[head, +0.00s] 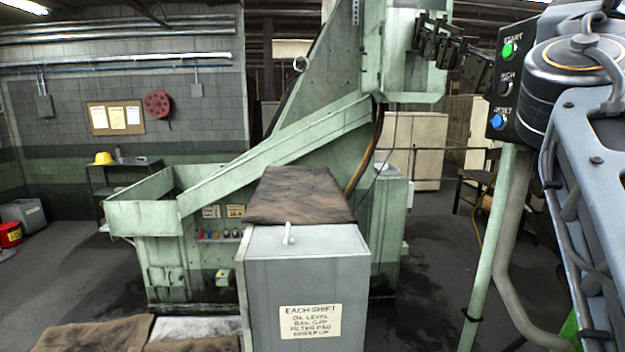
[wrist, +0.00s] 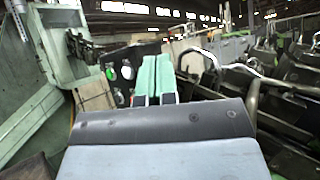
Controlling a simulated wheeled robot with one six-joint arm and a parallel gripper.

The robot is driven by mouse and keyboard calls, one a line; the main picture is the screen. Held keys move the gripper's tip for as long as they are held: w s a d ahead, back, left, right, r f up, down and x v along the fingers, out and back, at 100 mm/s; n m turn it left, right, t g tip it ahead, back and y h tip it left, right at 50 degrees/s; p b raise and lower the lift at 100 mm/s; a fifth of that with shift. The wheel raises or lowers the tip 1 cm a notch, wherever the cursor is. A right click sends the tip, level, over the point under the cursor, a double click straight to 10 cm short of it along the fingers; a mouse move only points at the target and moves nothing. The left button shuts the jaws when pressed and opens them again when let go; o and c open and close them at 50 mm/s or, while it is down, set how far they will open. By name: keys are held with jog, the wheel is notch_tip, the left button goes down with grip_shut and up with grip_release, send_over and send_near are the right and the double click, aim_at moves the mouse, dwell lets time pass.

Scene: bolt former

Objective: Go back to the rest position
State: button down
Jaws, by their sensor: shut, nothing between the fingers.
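My gripper (wrist: 156,72) shows in the wrist view as two pale green fingers side by side. They are closed together and hold nothing. Just left of the fingers is the dark control box (wrist: 122,75) with a green button and a white one. The fingers overlap part of the box's side, and I cannot tell how far apart they are. In the head view the control box (head: 508,82) stands at the upper right on a green post, with a green START button, a dark button and a blue RESET button. My arm fills the right edge there; the gripper itself is hidden.
A green machine (head: 300,130) with a sloping chute fills the middle. A grey cabinet (head: 305,270) with a brown cloth (head: 298,193) on top stands in front. Brown mats (head: 95,335) lie at lower left. Dark machine parts and bent pipes (wrist: 200,60) crowd the wrist view's right.

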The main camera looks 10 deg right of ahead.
jog(key=w+d+f+m+g+y, duration=0.1)
jog(key=w+d+f+m+y, duration=0.15)
jog(key=f+m, duration=0.4)
jog(key=w+d+f+m+g+y, duration=0.1)
jog(key=w+d+f+m+y, duration=0.15)
jog(key=w+f+m, duration=0.4)
jog(key=a+f+m+y+b, duration=0.1)
jog(key=a+f+m+y, duration=0.15)
jog(key=f, duration=0.75)
jog(key=a+f+m+y, duration=0.2)
jog(key=f+y, duration=0.2)
jog(key=f, duration=0.5)
jog(key=s+a+f+m+g+y+b, duration=0.1)
jog(key=a+f+y, duration=0.4)
jog(key=a+f, duration=0.5)
jog(key=s+a+f+m+g+y+b, duration=0.2)
jog(key=a+f+y, duration=0.4)
jog(key=a+f, duration=0.5)
notch_tip(320, 180, down, 8)
jog(key=shift+s+f+m+g, duration=0.2)
jog(key=shift+s+m+g, duration=0.4)
jog(key=shift+m, duration=0.25)
